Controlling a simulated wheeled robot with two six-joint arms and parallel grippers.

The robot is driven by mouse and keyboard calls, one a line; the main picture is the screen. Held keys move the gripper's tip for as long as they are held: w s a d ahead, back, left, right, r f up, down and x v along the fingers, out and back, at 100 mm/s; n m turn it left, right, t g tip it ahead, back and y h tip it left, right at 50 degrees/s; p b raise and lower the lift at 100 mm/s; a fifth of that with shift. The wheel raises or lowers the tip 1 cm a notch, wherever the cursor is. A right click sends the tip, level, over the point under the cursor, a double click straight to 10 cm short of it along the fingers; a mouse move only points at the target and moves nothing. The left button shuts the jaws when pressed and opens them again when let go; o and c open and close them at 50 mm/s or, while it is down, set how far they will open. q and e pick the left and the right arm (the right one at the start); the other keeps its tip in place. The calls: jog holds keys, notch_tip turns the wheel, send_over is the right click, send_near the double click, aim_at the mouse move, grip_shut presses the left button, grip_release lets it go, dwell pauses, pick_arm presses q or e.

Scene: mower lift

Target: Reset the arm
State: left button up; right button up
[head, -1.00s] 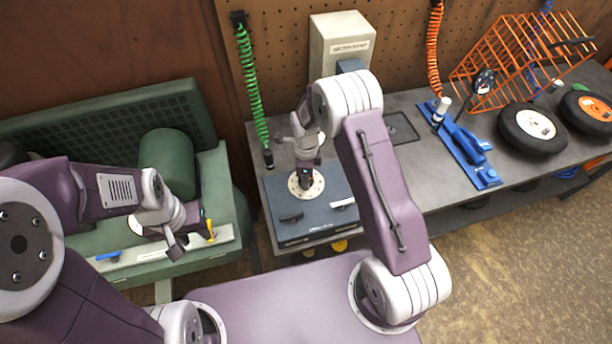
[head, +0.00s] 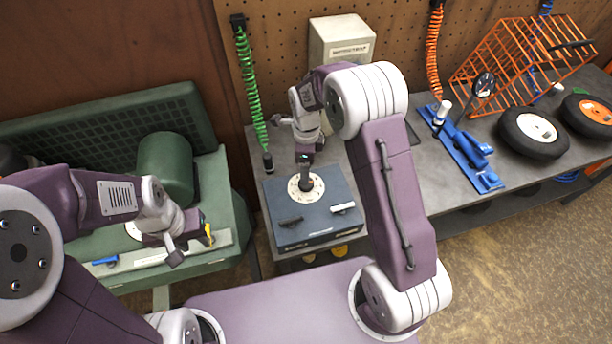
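My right arm (head: 395,195) reaches over the workbench. Its gripper (head: 304,160) points down just above a round white dial (head: 317,188) with a dark knob on a dark blue box (head: 325,222). The fingertips are small and dark here, so I cannot tell their opening or whether they touch the knob. My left gripper (head: 184,245) hangs over the front edge of the green machine (head: 222,215) at the left. I see no object held in it, but its finger gap is unclear.
A grey box (head: 342,42) stands behind my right arm. A green coiled hose (head: 249,85) hangs beside it. A blue tool (head: 462,145), wheels (head: 533,130) and an orange rack (head: 520,65) stand at the right. The bench between box and blue tool is partly clear.

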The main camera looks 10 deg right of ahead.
jog(key=shift+r, duration=0.65)
jog(key=s+d+r+t, duration=0.1)
jog(key=s+d+r, duration=0.2)
jog(key=r, duration=0.3)
jog(key=s+d+f+n, duration=0.1)
jog(key=s+f+n, duration=0.2)
jog(key=s+n, duration=1.2)
jog(key=n, duration=0.6)
jog(key=shift+d+f+n, duration=0.2)
jog(key=shift+n, duration=0.1)
